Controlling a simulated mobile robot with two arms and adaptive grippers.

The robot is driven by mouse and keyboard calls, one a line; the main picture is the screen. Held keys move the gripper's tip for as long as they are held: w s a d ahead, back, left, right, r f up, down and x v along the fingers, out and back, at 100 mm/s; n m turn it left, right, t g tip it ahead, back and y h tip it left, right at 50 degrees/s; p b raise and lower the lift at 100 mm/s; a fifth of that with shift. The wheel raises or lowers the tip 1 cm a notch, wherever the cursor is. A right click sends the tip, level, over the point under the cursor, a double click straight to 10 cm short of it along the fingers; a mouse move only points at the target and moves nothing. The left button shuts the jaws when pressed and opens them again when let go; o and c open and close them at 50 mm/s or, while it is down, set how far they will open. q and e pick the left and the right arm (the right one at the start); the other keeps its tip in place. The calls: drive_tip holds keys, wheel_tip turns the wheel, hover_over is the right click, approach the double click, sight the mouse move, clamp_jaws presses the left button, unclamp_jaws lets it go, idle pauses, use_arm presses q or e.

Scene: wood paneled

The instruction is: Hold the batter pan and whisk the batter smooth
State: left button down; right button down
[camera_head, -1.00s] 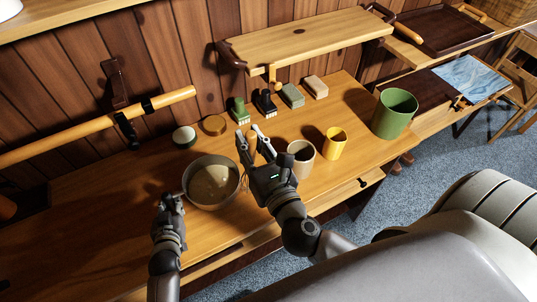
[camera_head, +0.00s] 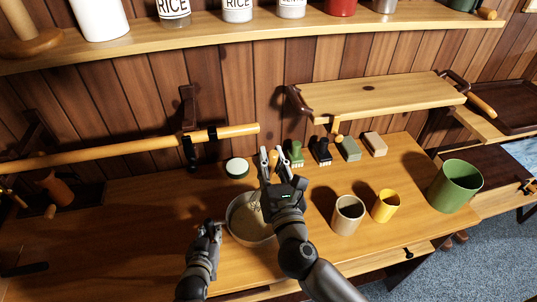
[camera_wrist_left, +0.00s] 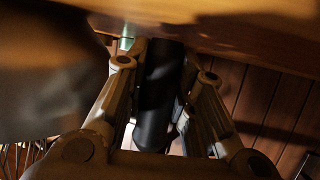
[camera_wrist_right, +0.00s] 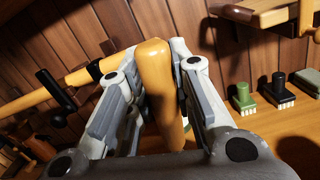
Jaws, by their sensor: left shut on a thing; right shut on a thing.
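The round metal batter pan (camera_head: 248,238) stands on the wooden worktop, with pale batter inside partly hidden by my right arm. My left gripper (camera_head: 212,228) is at the pan's left side. In the left wrist view it is shut on the dark pan handle (camera_wrist_left: 160,95). My right gripper (camera_head: 270,158) is over the pan's back right side. In the right wrist view it is shut on the upright wooden whisk handle (camera_wrist_right: 160,85). Thin whisk wires seem to show over the pan below the gripper; how deep they sit I cannot tell.
A beige cup (camera_head: 348,214), a yellow cup (camera_head: 385,206) and a green bin (camera_head: 455,185) stand to the right. Brushes (camera_head: 320,150) and blocks (camera_head: 374,144) line the back, near a green-and-white round container (camera_head: 237,168). A wooden rail (camera_head: 110,150) and shelf (camera_head: 375,92) hang behind.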

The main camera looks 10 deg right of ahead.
wheel_tip(320, 180, down, 8)
drive_tip(key=shift+w+a+r, duration=0.1)
drive_tip(key=shift+a+r, duration=0.05)
drive_tip(key=shift+r, duration=0.05)
drive_tip(key=shift+w+a+f, duration=0.1)
drive_tip(key=shift+a+f, duration=0.05)
drive_tip(key=shift+f, duration=0.7)
drive_tip(key=shift+w+a+f, duration=0.1)
drive_tip(key=shift+a+f, duration=0.05)
drive_tip(key=shift+f, duration=0.65)
drive_tip(key=shift+s, duration=0.15)
